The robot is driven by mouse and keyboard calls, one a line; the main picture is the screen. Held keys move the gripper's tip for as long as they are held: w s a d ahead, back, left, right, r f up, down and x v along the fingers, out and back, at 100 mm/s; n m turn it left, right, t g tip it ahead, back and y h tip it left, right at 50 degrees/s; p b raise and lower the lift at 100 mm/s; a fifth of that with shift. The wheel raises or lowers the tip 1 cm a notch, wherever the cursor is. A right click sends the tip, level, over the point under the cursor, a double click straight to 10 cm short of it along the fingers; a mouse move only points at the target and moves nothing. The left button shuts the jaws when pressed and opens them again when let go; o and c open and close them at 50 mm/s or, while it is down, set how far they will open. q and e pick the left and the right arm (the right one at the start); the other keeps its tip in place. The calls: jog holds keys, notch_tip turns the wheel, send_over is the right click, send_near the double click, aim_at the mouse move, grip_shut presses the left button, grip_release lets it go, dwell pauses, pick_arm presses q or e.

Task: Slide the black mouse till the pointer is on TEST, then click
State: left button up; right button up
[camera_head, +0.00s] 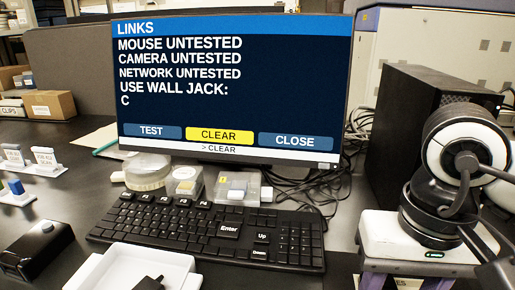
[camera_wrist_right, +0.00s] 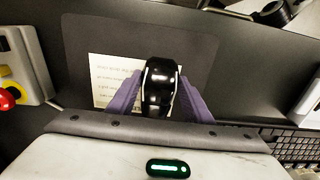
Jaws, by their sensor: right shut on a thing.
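The monitor screen (camera_head: 230,75) shows a LINKS page with TEST (camera_head: 153,132), CLEAR (camera_head: 220,136) and CLOSE (camera_head: 295,141) buttons. CLEAR is lit yellow, and the line below reads "> CLEAR". TEST is blue, left of CLEAR. In the right wrist view the black mouse (camera_wrist_right: 159,86) sits between the purple fingers of my right gripper (camera_wrist_right: 160,92), which is shut on its sides. In the head view the right gripper's fingers are cut off by the bottom edge, and the mouse is out of sight. My left gripper is not in view.
A printed sheet (camera_wrist_right: 112,80) lies on the dark mat (camera_wrist_right: 230,55) by the mouse. The keyboard (camera_head: 200,228) stands before the monitor; a red button (camera_wrist_right: 8,98) is at the wrist view's left. A white tray (camera_head: 90,272) and black box (camera_head: 42,252) are at front left.

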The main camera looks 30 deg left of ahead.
jog(key=shift+s+a, duration=0.35)
jog(key=shift+a, duration=0.55)
jog(key=shift+s+a, duration=0.3)
jog(key=shift+a, duration=0.55)
jog(key=o, duration=1.1)
jog(key=shift+c, duration=0.3)
notch_tip(320, 180, up, 7)
jog(key=p, duration=0.4)
